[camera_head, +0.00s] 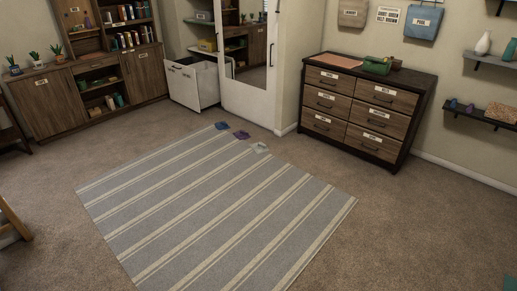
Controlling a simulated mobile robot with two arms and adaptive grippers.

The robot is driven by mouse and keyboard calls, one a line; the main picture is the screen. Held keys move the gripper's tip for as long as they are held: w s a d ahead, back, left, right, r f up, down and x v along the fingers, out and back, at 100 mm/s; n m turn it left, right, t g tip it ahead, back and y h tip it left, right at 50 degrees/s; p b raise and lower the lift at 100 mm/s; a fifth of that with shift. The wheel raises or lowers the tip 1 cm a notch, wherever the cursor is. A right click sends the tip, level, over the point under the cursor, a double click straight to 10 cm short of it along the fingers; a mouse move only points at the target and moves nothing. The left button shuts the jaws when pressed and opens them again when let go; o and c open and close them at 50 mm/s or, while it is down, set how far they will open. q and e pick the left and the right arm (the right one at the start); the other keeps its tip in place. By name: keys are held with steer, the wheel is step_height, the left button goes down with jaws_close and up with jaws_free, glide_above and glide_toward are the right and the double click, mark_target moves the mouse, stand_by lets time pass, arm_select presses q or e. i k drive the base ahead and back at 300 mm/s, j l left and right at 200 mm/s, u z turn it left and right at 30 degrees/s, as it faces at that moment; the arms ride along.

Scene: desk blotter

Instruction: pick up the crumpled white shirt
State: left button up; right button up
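A small crumpled whitish cloth (261,147), which looks like the white shirt, lies on the floor at the far right corner of the striped rug. A dark reddish-purple crumpled cloth (241,135) and a blue-purple one (222,126) lie up and to the left of it, in a loose row along the rug's far edge. The three look separate from each other. Neither of my grippers shows in the head view.
A grey striped rug (200,205) covers the middle of the carpet, with bare floor around it. A dresser (365,105) stands at the right back, a mirrored white door (252,100) behind the cloths. A white hamper (185,85) and wooden cabinets (50,104) stand left.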

mark_target(260, 147)
steer(key=i+u, duration=0.1)
steer(key=i, duration=1.05)
steer(key=i+u, duration=0.15)
steer(key=i, duration=0.35)
steer(key=i+u, duration=0.2)
steer(key=i, duration=0.25)
steer(key=i+u, duration=0.15)
steer(key=i, duration=0.35)
steer(key=i+l+u, duration=0.15)
steer(key=i, duration=0.35)
steer(key=i+l+u, duration=0.2)
steer(key=i, duration=0.25)
steer(key=i+j, duration=0.15)
steer(key=i, duration=0.8)
steer(key=i+z, duration=0.25)
steer(key=z, duration=0.2)
steer(key=i+z, duration=0.4)
steer(key=i+j+z, duration=0.15)
steer(key=z, duration=0.3)
steer(key=i+j+z, duration=0.2)
steer(key=z, duration=0.2)
